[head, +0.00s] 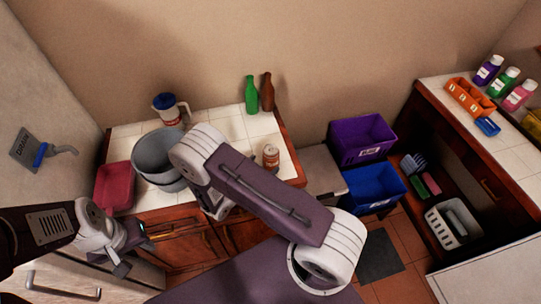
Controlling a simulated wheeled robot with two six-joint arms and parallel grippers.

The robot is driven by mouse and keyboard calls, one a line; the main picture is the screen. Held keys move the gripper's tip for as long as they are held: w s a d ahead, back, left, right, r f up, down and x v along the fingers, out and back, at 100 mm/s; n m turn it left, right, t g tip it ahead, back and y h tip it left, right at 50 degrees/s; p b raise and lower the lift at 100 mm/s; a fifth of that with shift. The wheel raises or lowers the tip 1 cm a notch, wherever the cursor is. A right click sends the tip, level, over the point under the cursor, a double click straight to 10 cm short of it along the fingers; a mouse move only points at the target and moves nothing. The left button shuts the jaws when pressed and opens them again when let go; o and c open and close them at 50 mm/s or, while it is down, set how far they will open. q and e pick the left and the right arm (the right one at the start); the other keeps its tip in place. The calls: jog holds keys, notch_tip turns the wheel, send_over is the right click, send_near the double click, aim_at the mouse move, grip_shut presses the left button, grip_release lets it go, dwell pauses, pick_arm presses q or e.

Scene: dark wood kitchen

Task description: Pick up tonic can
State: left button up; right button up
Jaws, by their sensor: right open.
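A small orange-brown can with a pale label (271,158), likely the tonic can, stands upright on the white-tiled counter (233,128), near its right front part. Its label is too small to read. My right arm crosses in front of the counter. My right gripper (216,207) is below the arm's far end, left of and nearer than the can, apart from it. It is open, with its fingers largely hidden by the arm. My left gripper (128,250) is at the lower left, far from the can; its jaw opening is unclear.
Grey pots (155,155), a red bin (114,187), a blue-lidded jug (170,108), a green bottle (252,95) and a brown bottle (267,92) share the counter. Purple (361,138) and blue (374,188) crates stand to the right. Bare tile surrounds the can.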

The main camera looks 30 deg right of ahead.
aim_at(267, 163)
jog(key=shift+x, duration=1.05)
jog(key=shift+s+d, duration=0.15)
jog(key=shift+s, duration=0.05)
jog(key=shift+p+x, duration=0.85)
jog(key=shift+x, duration=0.1)
jog(key=shift+w+d+f, duration=0.65)
jog(key=shift+d+f, duration=0.05)
jog(key=shift+d, duration=0.1)
jog(key=shift+d+f, duration=0.1)
jog(key=shift+d, duration=0.1)
jog(key=shift+s+a, duration=0.1)
jog(key=shift+a, duration=0.15)
jog(key=c, duration=1.4)
pick_arm(q)
jog(key=shift+s+d+r, duration=0.15)
jog(key=shift+d+r, duration=0.05)
jog(key=shift+r, duration=0.85)
pick_arm(e)
jog(key=shift+c, duration=0.9)
